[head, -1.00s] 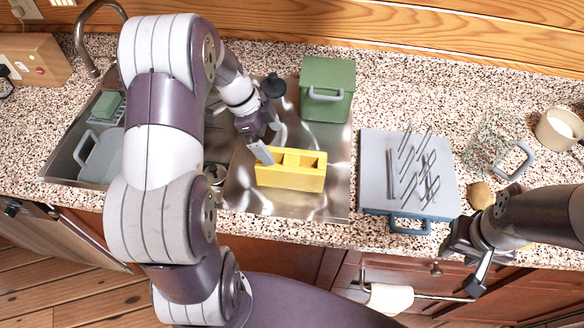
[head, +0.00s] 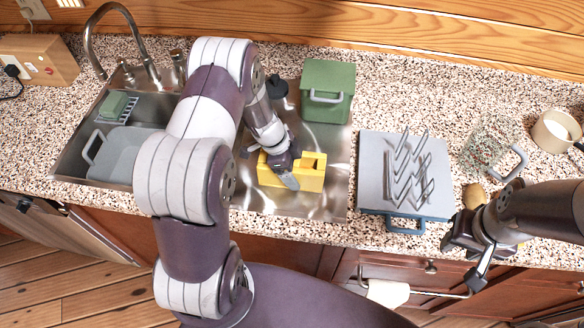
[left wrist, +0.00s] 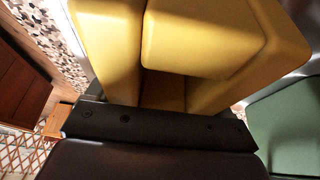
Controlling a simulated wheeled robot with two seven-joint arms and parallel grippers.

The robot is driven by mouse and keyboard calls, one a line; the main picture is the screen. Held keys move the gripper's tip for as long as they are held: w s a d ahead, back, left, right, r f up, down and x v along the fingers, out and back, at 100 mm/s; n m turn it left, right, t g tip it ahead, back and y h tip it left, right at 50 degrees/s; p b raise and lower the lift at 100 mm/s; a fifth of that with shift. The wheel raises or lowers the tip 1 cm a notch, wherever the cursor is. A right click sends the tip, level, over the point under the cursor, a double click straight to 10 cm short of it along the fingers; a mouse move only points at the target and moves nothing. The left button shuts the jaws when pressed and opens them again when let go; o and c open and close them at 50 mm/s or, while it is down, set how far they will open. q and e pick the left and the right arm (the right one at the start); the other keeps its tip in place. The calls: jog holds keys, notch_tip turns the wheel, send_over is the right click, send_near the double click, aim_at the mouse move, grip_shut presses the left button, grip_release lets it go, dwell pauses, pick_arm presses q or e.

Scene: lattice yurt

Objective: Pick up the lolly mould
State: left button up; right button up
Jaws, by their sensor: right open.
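The lolly mould, a yellow block with open-topped hollows (head: 311,180), rests on the steel drainboard right of the sink basin. My left gripper (head: 286,172) is down at the mould and covers part of its middle. One grey finger lies across its front side; the other finger is not clear, so I cannot tell how its jaws stand. In the left wrist view the yellow mould (left wrist: 205,35) fills the top middle, close beyond a dark gripper part. My right gripper (head: 466,255) is open and empty, in front of the counter edge at the right.
A green lidded box (head: 327,88) stands behind the mould. A grey board with upright rods (head: 372,178) is to the right. The sink (head: 70,165) holds a grey tub (head: 125,150). A glass jug (head: 480,145) and cream mug (head: 553,130) stand at the far right.

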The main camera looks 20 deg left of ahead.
pick_arm(q)
jog(key=c, duration=0.4)
jog(key=shift+r, duration=0.2)
notch_tip(320, 180, up, 4)
jog(key=shift+s+f+b, duration=0.1)
jog(key=shift+f+b, duration=0.05)
jog(key=shift+b, duration=0.8)
jog(key=s+d+r+b, duration=0.1)
jog(key=s+d+r, duration=0.1)
jog(key=s, duration=0.1)
jog(key=s+d+r+b, duration=0.1)
jog(key=s+d+r, duration=0.1)
jog(key=s, duration=0.1)
jog(key=s+d+r, duration=0.2)
jog(key=s+r, duration=0.1)
jog(key=shift+s+d+b, duration=0.1)
jog(key=shift+s+b, duration=0.3)
